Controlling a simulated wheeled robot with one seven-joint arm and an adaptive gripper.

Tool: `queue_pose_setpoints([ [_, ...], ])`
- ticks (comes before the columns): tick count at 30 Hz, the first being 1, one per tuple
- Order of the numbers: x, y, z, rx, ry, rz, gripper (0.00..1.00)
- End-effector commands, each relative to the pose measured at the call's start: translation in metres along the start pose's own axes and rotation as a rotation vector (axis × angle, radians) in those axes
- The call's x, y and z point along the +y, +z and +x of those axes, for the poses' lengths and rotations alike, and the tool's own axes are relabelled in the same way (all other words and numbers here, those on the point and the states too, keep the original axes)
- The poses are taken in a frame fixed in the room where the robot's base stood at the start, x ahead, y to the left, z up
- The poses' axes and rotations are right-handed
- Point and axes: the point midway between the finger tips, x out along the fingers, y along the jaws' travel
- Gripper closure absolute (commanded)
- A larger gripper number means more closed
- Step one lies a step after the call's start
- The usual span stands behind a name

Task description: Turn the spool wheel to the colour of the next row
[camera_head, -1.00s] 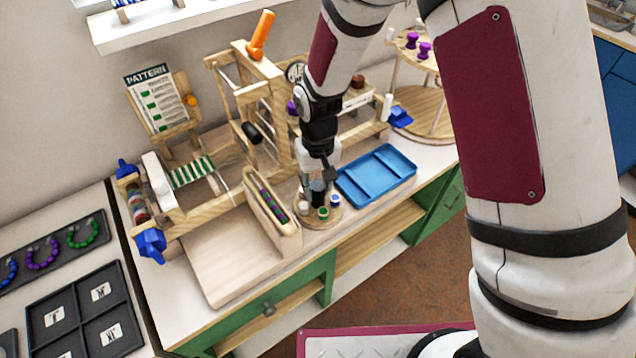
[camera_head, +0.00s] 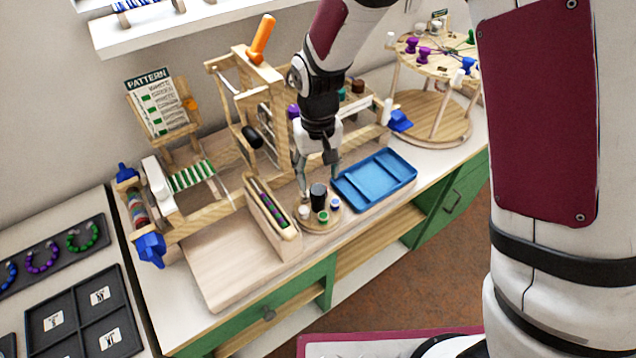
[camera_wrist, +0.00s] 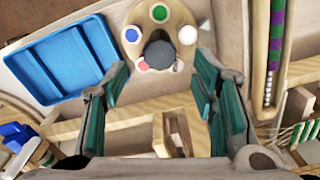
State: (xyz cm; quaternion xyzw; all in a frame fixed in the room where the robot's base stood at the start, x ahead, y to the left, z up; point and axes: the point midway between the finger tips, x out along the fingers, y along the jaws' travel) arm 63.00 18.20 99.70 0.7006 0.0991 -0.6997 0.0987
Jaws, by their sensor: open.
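The spool wheel (camera_head: 313,224) is a small round wooden disc on the bench. Its dark knob (camera_head: 318,196) stands upright in the middle. White (camera_head: 304,212), green (camera_head: 323,217) and blue (camera_head: 335,204) spools show around it; green is at the front. In the wrist view the wheel (camera_wrist: 174,22) also shows a red spot beside the knob (camera_wrist: 159,54). My gripper (camera_head: 317,188) is open and empty, above and slightly behind the knob, with the fingers apart (camera_wrist: 162,95).
A blue tray (camera_head: 375,201) lies right of the wheel. A long wooden holder with green and purple beads (camera_head: 268,205) stands close on its left. The wooden loom frame (camera_head: 258,110) rises behind. A tiered round stand (camera_head: 436,100) is at the right.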

Motion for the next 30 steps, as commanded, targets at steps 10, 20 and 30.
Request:
queue_pose_setpoints([
  [10, 0.0, -0.001, -0.054, 0.001, 0.0, 0.001, 0.47],
  [20, 0.0, 0.0, -0.062, -0.001, 0.0, 0.001, 0.47],
  [30, 0.002, 0.0, -0.064, 0.003, 0.0, 0.003, 0.47],
])
